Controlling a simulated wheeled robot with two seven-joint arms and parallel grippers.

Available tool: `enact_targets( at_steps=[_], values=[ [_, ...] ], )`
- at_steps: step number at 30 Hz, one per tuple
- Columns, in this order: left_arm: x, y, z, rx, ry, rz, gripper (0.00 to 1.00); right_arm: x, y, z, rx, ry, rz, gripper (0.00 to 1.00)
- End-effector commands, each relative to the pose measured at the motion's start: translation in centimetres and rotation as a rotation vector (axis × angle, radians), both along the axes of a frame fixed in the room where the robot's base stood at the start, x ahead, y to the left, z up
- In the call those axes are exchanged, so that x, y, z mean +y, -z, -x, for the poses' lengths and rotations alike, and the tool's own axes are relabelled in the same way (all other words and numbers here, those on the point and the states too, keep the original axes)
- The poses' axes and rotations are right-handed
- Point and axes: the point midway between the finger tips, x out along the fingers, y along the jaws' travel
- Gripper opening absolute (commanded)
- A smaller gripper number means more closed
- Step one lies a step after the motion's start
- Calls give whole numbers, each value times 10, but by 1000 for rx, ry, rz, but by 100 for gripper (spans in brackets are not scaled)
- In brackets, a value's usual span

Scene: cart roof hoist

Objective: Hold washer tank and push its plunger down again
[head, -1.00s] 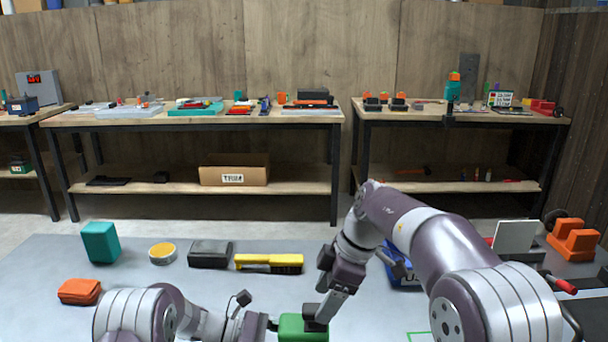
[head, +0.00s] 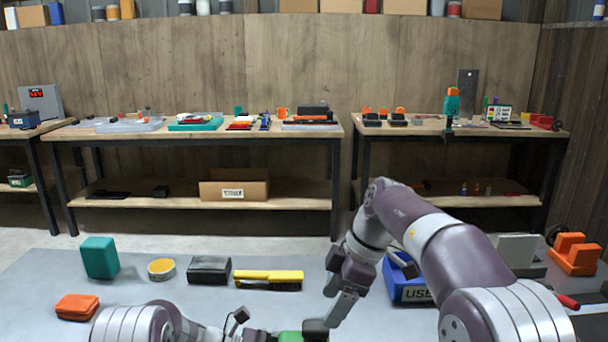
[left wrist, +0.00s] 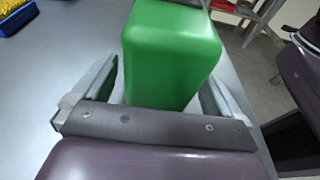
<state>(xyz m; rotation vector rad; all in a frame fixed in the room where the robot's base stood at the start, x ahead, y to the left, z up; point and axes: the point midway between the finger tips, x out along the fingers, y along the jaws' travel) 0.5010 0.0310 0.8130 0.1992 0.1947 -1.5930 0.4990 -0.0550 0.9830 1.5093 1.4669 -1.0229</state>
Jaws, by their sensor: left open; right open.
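The green washer tank (head: 290,337) is at the bottom edge of the head view, mostly cut off. A dark block (head: 315,326), which may be its plunger head, shows at its top right. My right gripper (head: 331,320) points down beside this block; whether they touch I cannot tell. My left gripper (head: 252,336) is low at the tank's left. In the left wrist view the tank (left wrist: 172,50) stands between the spread fingers of my left gripper (left wrist: 160,92), with gaps at its sides. The plunger does not show there.
A teal block (head: 99,257), yellow-topped tin (head: 161,268), black box (head: 209,270), yellow brush (head: 268,279) and orange case (head: 77,307) lie on the grey tabletop (head: 210,310). A blue bin (head: 408,290) stands behind my right arm. Laden workbenches line the back wall.

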Motion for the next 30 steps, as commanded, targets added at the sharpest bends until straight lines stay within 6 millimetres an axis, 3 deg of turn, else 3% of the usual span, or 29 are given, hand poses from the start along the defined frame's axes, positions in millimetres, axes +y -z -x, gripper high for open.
enact_targets(
  at_steps=[16,30],
  values=[
    [68,-27,-3,-2,-4,0,100,0,9,0,0,0,0,70],
    [75,-31,-2,-1,-1,0,100,0,9,0,0,0,0,70]
  ],
)
